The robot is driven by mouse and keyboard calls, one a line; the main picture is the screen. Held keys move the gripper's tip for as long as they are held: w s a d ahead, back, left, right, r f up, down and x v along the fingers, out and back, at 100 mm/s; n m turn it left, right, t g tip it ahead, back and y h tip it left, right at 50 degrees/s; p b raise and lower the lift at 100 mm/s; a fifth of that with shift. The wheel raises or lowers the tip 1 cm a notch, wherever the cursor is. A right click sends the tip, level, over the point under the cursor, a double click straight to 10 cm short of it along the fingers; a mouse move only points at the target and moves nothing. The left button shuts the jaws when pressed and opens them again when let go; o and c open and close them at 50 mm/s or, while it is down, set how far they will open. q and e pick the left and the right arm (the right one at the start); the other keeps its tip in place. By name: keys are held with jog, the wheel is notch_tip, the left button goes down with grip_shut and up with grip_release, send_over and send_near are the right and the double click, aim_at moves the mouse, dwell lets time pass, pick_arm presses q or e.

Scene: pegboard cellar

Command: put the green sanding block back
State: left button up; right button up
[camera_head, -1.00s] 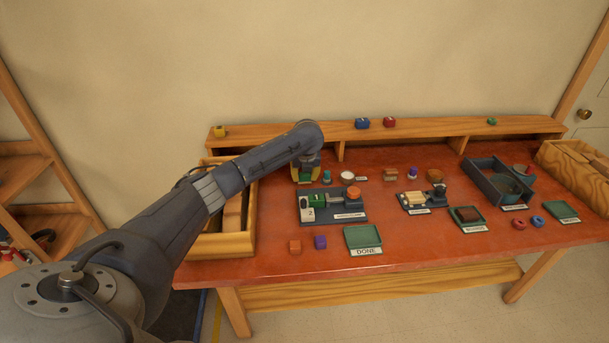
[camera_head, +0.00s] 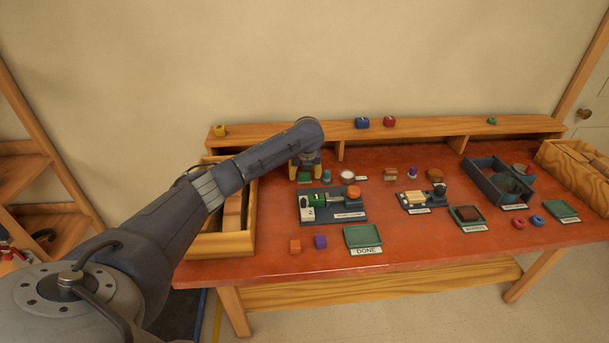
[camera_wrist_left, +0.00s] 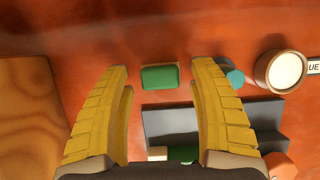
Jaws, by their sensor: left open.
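The green sanding block (camera_wrist_left: 160,77) lies on the red-orange bench top, between and just beyond my left fingertips in the left wrist view. In the head view the green block (camera_head: 304,177) shows low between the yellow fingers of my left gripper (camera_head: 305,171). My left gripper (camera_wrist_left: 160,75) is open and empty, pointing down over the block. There is a gap on each side, and no finger visibly touches it. I cannot tell the exact height of the fingertips. My right gripper is not in view.
A teal piece (camera_wrist_left: 232,74) and a round white-topped cup (camera_wrist_left: 281,70) stand close right of the fingers. A grey fixture (camera_head: 333,207) sits in front. A wooden box (camera_head: 222,245) is at left. A shelf (camera_head: 450,129) runs behind. Bare bench lies near the DONE tray (camera_head: 362,237).

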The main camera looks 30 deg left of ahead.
pick_arm(q)
jog(key=v, duration=1.1)
jog(key=shift+w+d+r, duration=0.1)
